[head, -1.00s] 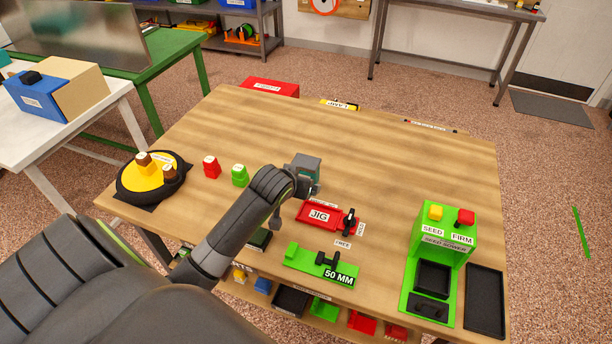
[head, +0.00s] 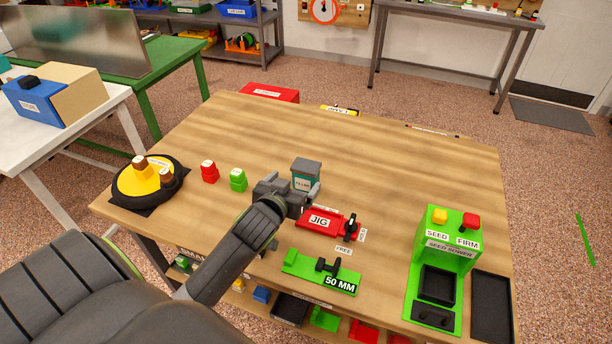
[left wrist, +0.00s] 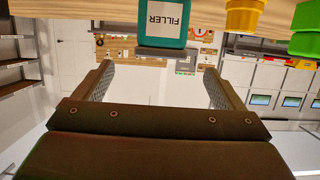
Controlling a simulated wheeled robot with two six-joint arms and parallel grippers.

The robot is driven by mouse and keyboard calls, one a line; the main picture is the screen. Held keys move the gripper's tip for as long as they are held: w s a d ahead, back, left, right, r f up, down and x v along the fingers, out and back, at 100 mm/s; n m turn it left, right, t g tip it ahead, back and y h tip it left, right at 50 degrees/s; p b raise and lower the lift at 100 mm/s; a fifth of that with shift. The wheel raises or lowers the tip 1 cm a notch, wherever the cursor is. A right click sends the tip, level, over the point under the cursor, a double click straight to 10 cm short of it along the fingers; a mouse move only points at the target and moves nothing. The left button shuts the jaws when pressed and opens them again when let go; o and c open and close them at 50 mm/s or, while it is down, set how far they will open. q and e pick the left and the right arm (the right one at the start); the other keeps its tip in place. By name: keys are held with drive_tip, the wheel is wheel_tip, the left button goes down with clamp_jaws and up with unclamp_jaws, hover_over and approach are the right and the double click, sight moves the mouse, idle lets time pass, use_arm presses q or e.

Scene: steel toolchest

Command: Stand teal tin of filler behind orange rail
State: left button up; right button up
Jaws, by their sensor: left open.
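The teal tin of filler (head: 303,182), with a grey lid and a white label, stands upright on the wooden bench near its middle. It also shows upside down at the top of the left wrist view (left wrist: 178,35), label facing the camera. My left gripper (head: 294,187) is just on the near side of the tin. Its fingers (left wrist: 160,76) are apart with nothing between them, and the tin lies beyond their tips. I cannot make out an orange rail in either view. My right gripper is not in view.
The red JIG block (head: 318,221) lies close right of my gripper, with the green 50 MM fixture (head: 312,272) nearer. Red (head: 209,172) and green (head: 238,180) pieces stand left. The green seed sower (head: 449,245) is at right. The bench's far middle is clear.

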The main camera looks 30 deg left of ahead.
sight(303, 171)
use_arm(q)
drive_tip(key=shift+p+x, duration=0.45)
drive_tip(key=shift+x, duration=4.3)
drive_tip(key=shift+a, duration=0.1)
drive_tip(key=shift+r, duration=0.1)
drive_tip(key=c, duration=1.1)
drive_tip(key=shift+c, duration=0.5)
drive_tip(key=shift+r, duration=0.1)
